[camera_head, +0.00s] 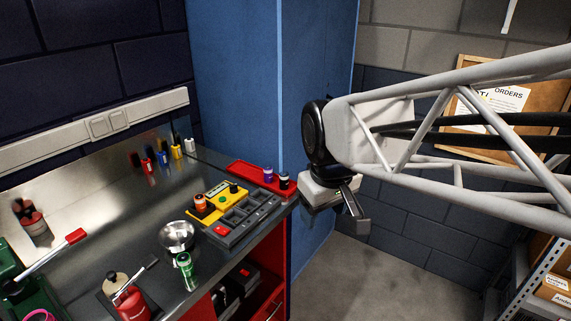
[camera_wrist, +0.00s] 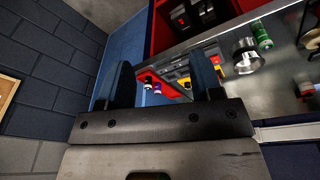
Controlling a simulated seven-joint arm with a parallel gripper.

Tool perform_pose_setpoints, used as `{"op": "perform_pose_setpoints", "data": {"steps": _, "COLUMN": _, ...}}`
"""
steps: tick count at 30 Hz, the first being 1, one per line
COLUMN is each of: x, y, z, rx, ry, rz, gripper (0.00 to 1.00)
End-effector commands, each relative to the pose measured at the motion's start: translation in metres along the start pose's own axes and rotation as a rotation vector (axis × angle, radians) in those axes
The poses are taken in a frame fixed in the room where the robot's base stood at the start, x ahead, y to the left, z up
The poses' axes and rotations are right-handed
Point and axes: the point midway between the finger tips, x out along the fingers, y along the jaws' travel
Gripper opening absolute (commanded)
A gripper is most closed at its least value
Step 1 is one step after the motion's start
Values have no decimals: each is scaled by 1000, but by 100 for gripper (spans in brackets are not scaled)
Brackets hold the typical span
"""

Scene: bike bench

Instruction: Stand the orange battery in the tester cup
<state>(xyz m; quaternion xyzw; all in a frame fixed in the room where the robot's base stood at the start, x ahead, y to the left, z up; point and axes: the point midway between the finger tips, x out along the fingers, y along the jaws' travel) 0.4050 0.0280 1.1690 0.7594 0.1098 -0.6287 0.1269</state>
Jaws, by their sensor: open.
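The orange battery (camera_head: 200,202) stands upright at the left end of the yellow tester (camera_head: 217,196) on the bench in the head view. I cannot tell whether it sits inside a cup or on the tester's top. A dark round piece (camera_head: 233,187) shows at the tester's right end; it is too small to tell if it is the cup. My gripper (camera_head: 352,207) is off the bench's right end, apart from the battery. In the wrist view its two fingers (camera_wrist: 162,84) are wide apart with nothing held; the tester is partly hidden behind one finger.
A red tray (camera_head: 245,168) holds a purple battery (camera_head: 268,174) and a dark battery (camera_head: 284,182). A grey compartment tray (camera_head: 241,226) lies in front of the tester. A blue panel (camera_head: 235,80) rises behind.

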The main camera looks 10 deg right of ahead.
Motion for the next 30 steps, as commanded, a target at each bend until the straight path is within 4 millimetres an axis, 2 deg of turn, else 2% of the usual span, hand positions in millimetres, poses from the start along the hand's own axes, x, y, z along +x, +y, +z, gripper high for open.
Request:
{"op": "perform_pose_setpoints", "data": {"steps": 1, "x": 1, "y": 1, "z": 17, "rx": 51, "ry": 7, "rz": 5, "gripper": 60}}
{"op": "perform_pose_setpoints", "data": {"steps": 6, "x": 6, "y": 1, "z": 63, "rx": 218, "ry": 26, "rz": 17, "gripper": 60}}
{"op": "perform_pose_setpoints", "data": {"steps": 12, "x": 11, "y": 0, "z": 93, "rx": 332, "ry": 41, "rz": 24, "gripper": 60}}
{"op": "perform_pose_setpoints", "data": {"steps": 17, "x": 14, "y": -1, "z": 100, "rx": 358, "ry": 43, "rz": 25, "gripper": 60}}
{"op": "perform_pose_setpoints", "data": {"steps": 30, "x": 13, "y": -1, "z": 99, "rx": 357, "ry": 42, "rz": 25, "gripper": 60}}
